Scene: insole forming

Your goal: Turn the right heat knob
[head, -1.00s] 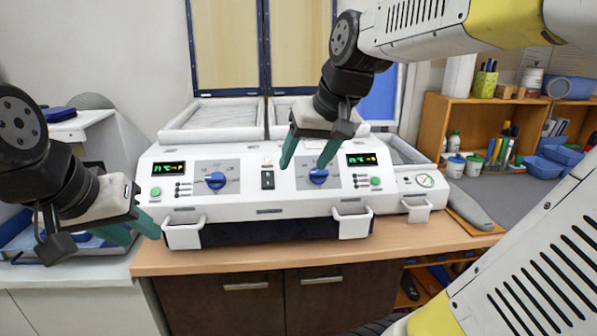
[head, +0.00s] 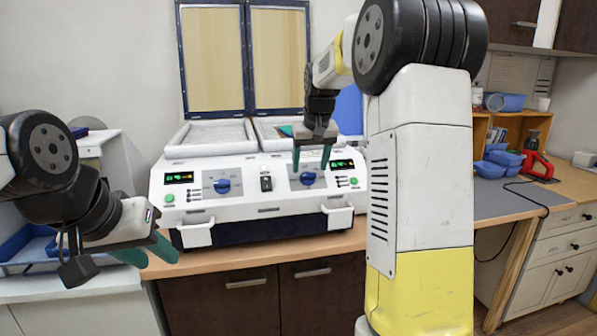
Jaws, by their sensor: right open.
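The white forming machine (head: 240,220) stands on the wooden counter. Its right heat knob (head: 308,178) is blue and sits on a grey panel beside the right green display (head: 342,164). The left heat knob (head: 222,186) is also blue. My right gripper (head: 311,166) is open, pointing down, with its two green fingers apart at the right knob. The fingertips overlap the knob's upper part in the head view; I cannot tell whether they touch it. My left gripper (head: 152,252) is at the lower left, away from both knobs; its finger gap is not clear.
Two white handles, a left one (head: 196,235) and a right one (head: 338,218), stick out at the machine's front. My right arm covers the machine's right end. Blue bins (head: 490,168) and a red tool (head: 537,165) lie on the grey worktop to the right.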

